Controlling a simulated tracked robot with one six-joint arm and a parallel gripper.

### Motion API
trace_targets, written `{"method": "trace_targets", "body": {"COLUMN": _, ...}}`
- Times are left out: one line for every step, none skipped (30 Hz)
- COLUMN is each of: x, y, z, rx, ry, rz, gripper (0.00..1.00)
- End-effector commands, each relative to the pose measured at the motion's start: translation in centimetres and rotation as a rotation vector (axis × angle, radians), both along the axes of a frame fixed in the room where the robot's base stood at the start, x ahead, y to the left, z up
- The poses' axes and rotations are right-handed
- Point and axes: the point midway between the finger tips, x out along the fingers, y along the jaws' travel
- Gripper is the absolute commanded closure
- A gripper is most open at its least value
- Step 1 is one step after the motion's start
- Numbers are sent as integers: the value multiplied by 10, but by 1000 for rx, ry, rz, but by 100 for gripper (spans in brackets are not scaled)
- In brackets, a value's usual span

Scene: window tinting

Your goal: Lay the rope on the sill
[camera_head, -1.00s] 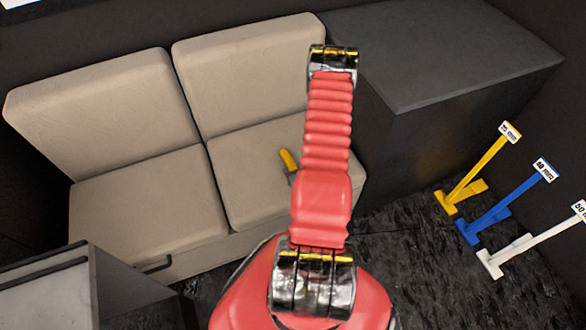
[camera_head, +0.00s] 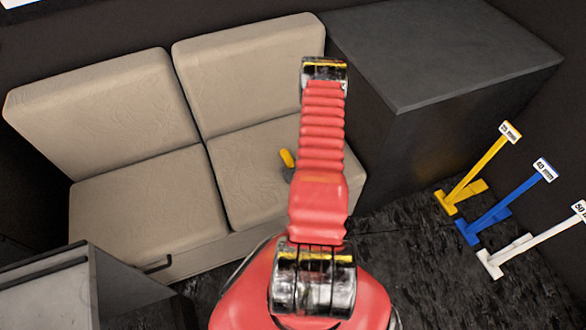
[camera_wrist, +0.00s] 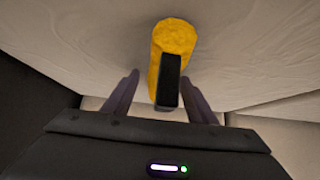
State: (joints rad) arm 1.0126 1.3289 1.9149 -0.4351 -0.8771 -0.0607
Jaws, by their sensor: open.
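A yellow, rough-surfaced, rounded piece with a dark block on it, probably the rope (camera_head: 287,158), lies on the right seat cushion, partly hidden by my arm. In the wrist view the yellow piece (camera_wrist: 174,38) reaches up past my fingertips, its dark block toward me. My gripper (camera_wrist: 160,78) is open, one finger on each side of the dark block, with gaps on both sides. I cannot tell how far above the cushion the fingers are. My gripper is hidden in the head view. I cannot make out a sill.
A beige two-seat sofa (camera_head: 150,195) fills the left and middle. A dark flat-topped box (camera_head: 450,50) stands at the back right. Yellow (camera_head: 480,165), blue (camera_head: 510,202) and white (camera_head: 530,240) labelled stands are at the right. A grey-topped cabinet (camera_head: 45,290) is at the lower left.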

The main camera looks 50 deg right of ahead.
Motion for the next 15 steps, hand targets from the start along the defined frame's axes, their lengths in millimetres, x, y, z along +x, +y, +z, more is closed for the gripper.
{"method": "trace_targets", "body": {"x": 0, "y": 0, "z": 0, "rx": 0, "ry": 0, "rz": 0, "gripper": 48}}
{"method": "trace_targets", "body": {"x": 0, "y": 0, "z": 0, "rx": 0, "ry": 0, "rz": 0, "gripper": 48}}
{"method": "trace_targets", "body": {"x": 0, "y": 0, "z": 0, "rx": 0, "ry": 0, "rz": 0, "gripper": 51}}
{"method": "trace_targets", "body": {"x": 0, "y": 0, "z": 0, "rx": 0, "ry": 0, "rz": 0, "gripper": 53}}
{"method": "trace_targets", "body": {"x": 0, "y": 0, "z": 0, "rx": 0, "ry": 0, "rz": 0, "gripper": 55}}
{"method": "trace_targets", "body": {"x": 0, "y": 0, "z": 0, "rx": 0, "ry": 0, "rz": 0, "gripper": 58}}
{"method": "trace_targets", "body": {"x": 0, "y": 0, "z": 0, "rx": 0, "ry": 0, "rz": 0, "gripper": 60}}
{"method": "trace_targets", "body": {"x": 0, "y": 0, "z": 0, "rx": 0, "ry": 0, "rz": 0, "gripper": 62}}
{"method": "trace_targets", "body": {"x": 0, "y": 0, "z": 0, "rx": 0, "ry": 0, "rz": 0, "gripper": 65}}
{"method": "trace_targets", "body": {"x": 0, "y": 0, "z": 0, "rx": 0, "ry": 0, "rz": 0, "gripper": 67}}
{"method": "trace_targets", "body": {"x": 0, "y": 0, "z": 0, "rx": 0, "ry": 0, "rz": 0, "gripper": 70}}
{"method": "trace_targets", "body": {"x": 0, "y": 0, "z": 0, "rx": 0, "ry": 0, "rz": 0, "gripper": 72}}
{"method": "trace_targets", "body": {"x": 0, "y": 0, "z": 0, "rx": 0, "ry": 0, "rz": 0, "gripper": 74}}
{"method": "trace_targets", "body": {"x": 0, "y": 0, "z": 0, "rx": 0, "ry": 0, "rz": 0, "gripper": 77}}
{"method": "trace_targets", "body": {"x": 0, "y": 0, "z": 0, "rx": 0, "ry": 0, "rz": 0, "gripper": 79}}
